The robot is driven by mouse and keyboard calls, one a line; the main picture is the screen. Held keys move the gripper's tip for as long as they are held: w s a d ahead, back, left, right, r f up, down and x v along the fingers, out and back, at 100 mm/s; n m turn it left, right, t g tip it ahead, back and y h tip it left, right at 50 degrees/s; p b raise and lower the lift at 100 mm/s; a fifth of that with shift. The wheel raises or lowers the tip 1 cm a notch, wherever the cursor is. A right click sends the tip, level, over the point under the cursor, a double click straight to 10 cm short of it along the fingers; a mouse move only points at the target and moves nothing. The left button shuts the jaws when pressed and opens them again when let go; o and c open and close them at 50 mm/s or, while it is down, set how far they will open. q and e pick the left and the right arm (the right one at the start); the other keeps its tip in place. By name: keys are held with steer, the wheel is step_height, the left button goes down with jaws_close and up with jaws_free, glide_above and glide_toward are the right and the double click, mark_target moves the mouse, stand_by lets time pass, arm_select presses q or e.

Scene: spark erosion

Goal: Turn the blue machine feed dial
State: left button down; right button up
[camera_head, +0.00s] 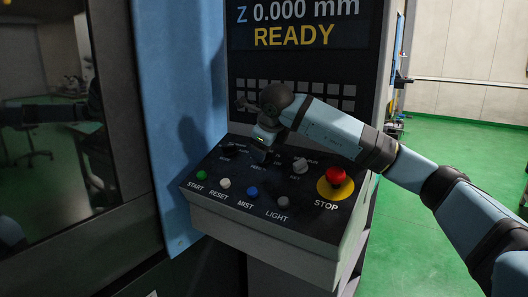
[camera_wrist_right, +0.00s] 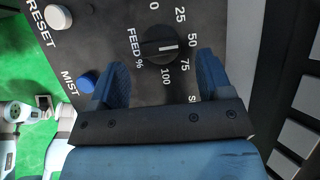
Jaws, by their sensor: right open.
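The feed dial (camera_wrist_right: 160,46) is a round black knob with a white pointer mark, beside the "FEED %" label in the right wrist view. Its mark points right, roughly toward the 50 and 75 labels. My right gripper (camera_wrist_right: 164,78) is open, with its two blue fingers either side of the space just below the dial in that view. I cannot tell whether a finger touches it. In the head view my right gripper (camera_head: 264,150) is over the control panel (camera_head: 240,205) and hides the dial. The blue machine side (camera_head: 165,110) stands left of the panel. My left gripper is not in view.
A red STOP button (camera_head: 335,175) on yellow sits right of my gripper, near a grey key knob (camera_head: 300,166). Green START (camera_head: 202,175), white RESET (camera_head: 224,183), blue MIST (camera_head: 252,191) and grey LIGHT (camera_head: 283,202) buttons line the front. A screen (camera_head: 300,25) reading READY stands behind.

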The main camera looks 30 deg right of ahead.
steer(key=v, duration=1)
steer(key=shift+s+r, duration=0.2)
steer(key=shift+r, duration=0.1)
